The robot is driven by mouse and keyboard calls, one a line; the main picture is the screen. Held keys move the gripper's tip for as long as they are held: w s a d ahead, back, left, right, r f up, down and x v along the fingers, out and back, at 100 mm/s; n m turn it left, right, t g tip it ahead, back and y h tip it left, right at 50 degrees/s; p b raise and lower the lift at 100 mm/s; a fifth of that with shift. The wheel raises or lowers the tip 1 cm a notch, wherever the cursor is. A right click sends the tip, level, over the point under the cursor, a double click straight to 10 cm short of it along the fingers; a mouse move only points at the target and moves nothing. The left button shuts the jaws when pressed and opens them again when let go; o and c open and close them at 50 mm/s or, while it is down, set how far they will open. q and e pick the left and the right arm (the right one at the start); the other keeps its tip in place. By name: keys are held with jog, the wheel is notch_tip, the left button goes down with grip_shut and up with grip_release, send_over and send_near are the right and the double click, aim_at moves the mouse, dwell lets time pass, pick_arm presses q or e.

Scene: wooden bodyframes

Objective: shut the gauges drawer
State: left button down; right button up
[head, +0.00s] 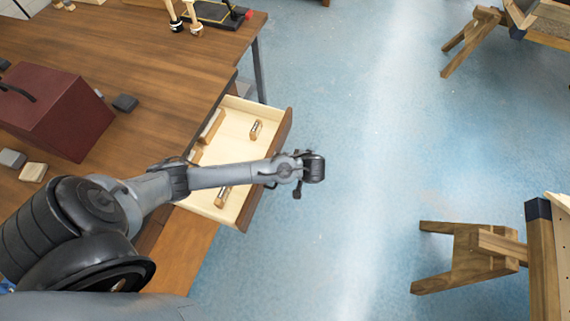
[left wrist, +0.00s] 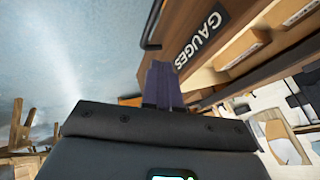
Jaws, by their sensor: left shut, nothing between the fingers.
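The gauges drawer (head: 246,204) stands pulled open from the wooden workbench in the head view, with its light inside showing. A few small items lie in it, and my left arm crosses over it. My left gripper (head: 298,188) is just past the drawer's front panel, on the outer side. In the left wrist view the drawer's front (left wrist: 237,30) carries a GAUGES label (left wrist: 201,40) and a dark handle (left wrist: 152,22). The shut, empty fingers of my left gripper (left wrist: 160,68) are close to this front; I cannot tell whether they touch it. My right gripper is in neither view.
A dark red toolbox (head: 55,112) and small blocks (head: 33,172) rest on the workbench (head: 150,60). A wooden trestle (head: 470,255) stands at the right. The blue floor (head: 370,120) beyond the drawer front is clear.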

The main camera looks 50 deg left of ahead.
pick_arm(q)
jog(key=x, duration=0.9)
jog(key=shift+b, duration=0.4)
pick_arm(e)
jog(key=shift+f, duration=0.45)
pick_arm(q)
jog(key=shift+a, duration=0.1)
